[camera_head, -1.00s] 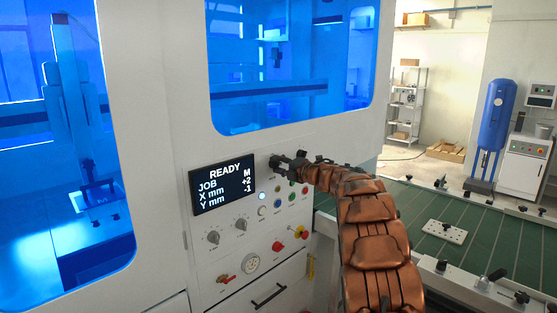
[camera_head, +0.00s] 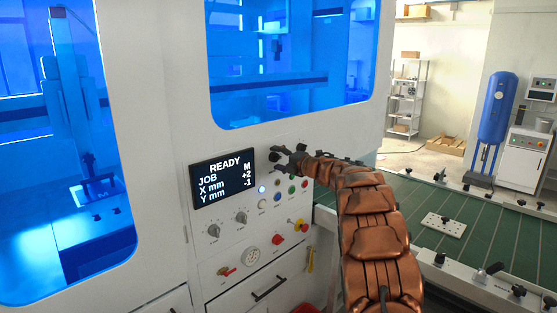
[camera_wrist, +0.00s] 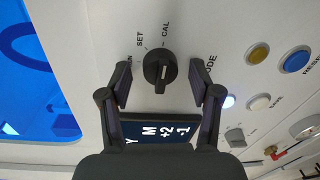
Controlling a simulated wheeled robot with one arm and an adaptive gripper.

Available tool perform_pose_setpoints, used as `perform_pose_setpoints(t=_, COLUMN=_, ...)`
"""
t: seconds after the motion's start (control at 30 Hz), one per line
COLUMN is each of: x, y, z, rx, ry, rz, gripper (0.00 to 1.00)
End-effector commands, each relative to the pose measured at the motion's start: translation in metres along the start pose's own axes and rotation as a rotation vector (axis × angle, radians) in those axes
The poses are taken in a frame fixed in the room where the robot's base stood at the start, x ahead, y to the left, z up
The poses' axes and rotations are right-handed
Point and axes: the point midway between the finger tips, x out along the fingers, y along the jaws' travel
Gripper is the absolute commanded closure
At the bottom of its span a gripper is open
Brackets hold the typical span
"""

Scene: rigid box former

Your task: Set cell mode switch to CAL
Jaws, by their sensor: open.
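The cell mode switch (camera_wrist: 160,72) is a round black knob with a raised grip bar on the white panel, in the middle of the wrist view. The labels SET and CAL are printed beside it, and a third label is partly hidden by the left finger. A small pale mark shows on the knob, but I cannot tell for sure which label it points to. My gripper (camera_wrist: 162,78) is open, with one finger on each side of the knob and a gap on both sides. In the head view my gripper (camera_head: 287,156) is at the panel's upper right and largely hides the switch.
The display (camera_head: 223,178) reads READY, JOB M, X +2, Y -1. Several coloured buttons, two grey knobs (camera_head: 213,231), a red knob (camera_head: 277,239) and a red-yellow switch (camera_head: 299,225) sit below. A green conveyor bed (camera_head: 480,230) lies to the right.

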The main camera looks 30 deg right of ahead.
Motion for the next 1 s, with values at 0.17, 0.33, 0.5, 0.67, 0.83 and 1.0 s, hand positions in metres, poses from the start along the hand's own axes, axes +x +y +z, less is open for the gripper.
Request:
perform_pose_setpoints(t=0.17, x=0.000, y=0.000, z=0.000, rx=0.000, ry=0.000, rz=0.000, gripper=0.37)
perform_pose_setpoints(t=0.33, x=-0.008, y=0.001, z=0.001, rx=-0.002, ry=-0.002, rz=-0.001, gripper=0.37)
perform_pose_setpoints(t=0.5, x=-0.028, y=0.000, z=0.000, rx=0.001, ry=-0.002, rz=-0.002, gripper=0.37)
perform_pose_setpoints(t=0.67, x=-0.055, y=0.000, z=0.001, rx=0.002, ry=-0.003, rz=-0.002, gripper=0.37)
perform_pose_setpoints(t=0.83, x=-0.085, y=0.000, z=0.001, rx=0.001, ry=-0.002, rz=-0.001, gripper=0.37)
perform_pose_setpoints(t=1.0, x=-0.108, y=0.000, z=0.001, rx=0.000, ry=-0.003, rz=-0.002, gripper=0.37)
